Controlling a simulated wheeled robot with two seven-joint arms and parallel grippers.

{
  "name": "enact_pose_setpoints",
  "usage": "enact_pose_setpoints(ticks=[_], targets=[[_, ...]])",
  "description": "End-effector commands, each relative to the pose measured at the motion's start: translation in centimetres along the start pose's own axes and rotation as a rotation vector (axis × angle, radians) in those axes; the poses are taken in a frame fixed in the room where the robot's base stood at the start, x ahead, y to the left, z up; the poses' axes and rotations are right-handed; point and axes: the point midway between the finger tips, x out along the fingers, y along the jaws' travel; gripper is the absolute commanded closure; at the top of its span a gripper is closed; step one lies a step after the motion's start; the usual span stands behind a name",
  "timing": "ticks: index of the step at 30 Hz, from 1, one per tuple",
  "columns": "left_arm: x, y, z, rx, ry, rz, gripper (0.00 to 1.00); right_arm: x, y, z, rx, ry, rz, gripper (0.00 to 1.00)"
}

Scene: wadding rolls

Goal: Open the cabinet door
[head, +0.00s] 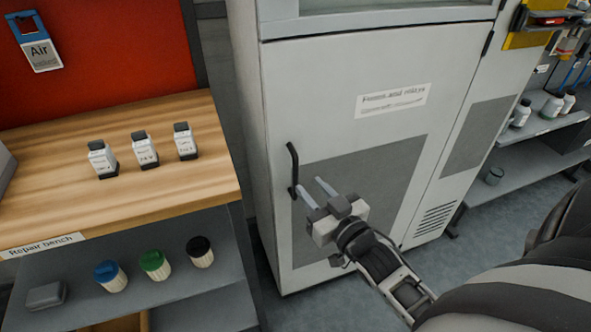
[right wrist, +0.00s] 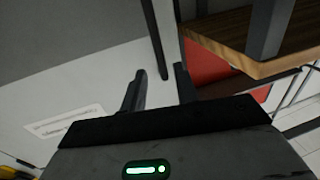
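The tall light-grey cabinet's door (head: 350,125) looks shut, with a label reading "Fuses and relays" and a dark grey lower panel. Its black vertical bar handle (head: 292,168) is near the door's left edge. My right gripper (head: 309,187) is open and empty, its fingers pointing at the door beside the handle's lower end. In the right wrist view, the handle (right wrist: 153,40) runs down to between the two spread fingertips (right wrist: 161,78). I cannot tell whether a finger touches it. My left gripper is not in view.
Grey shelves (head: 530,170) stand at right. Some floor before the cabinet is clear.

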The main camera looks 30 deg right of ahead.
Motion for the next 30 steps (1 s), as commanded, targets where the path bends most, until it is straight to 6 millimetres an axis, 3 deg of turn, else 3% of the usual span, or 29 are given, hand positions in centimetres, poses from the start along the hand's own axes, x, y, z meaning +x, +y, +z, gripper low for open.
enact_pose_setpoints(ticks=[3,10,23,27,30], targets=[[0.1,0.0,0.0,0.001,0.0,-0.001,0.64,2.7,0.0,-0.1,-0.001,0.002,-0.001,0.7],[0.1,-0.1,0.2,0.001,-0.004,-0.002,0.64,6.1,0.0,0.0,-0.002,-0.001,-0.001,0.7],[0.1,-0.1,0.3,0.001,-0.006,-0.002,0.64,7.1,-0.1,0.1,-0.001,-0.002,-0.001,0.7],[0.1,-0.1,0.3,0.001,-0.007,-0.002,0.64,7.1,-0.1,0.1,-0.001,-0.002,-0.001,1.0],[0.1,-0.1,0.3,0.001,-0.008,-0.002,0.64,7.1,-0.1,0.1,-0.001,-0.002,-0.001,1.0]])
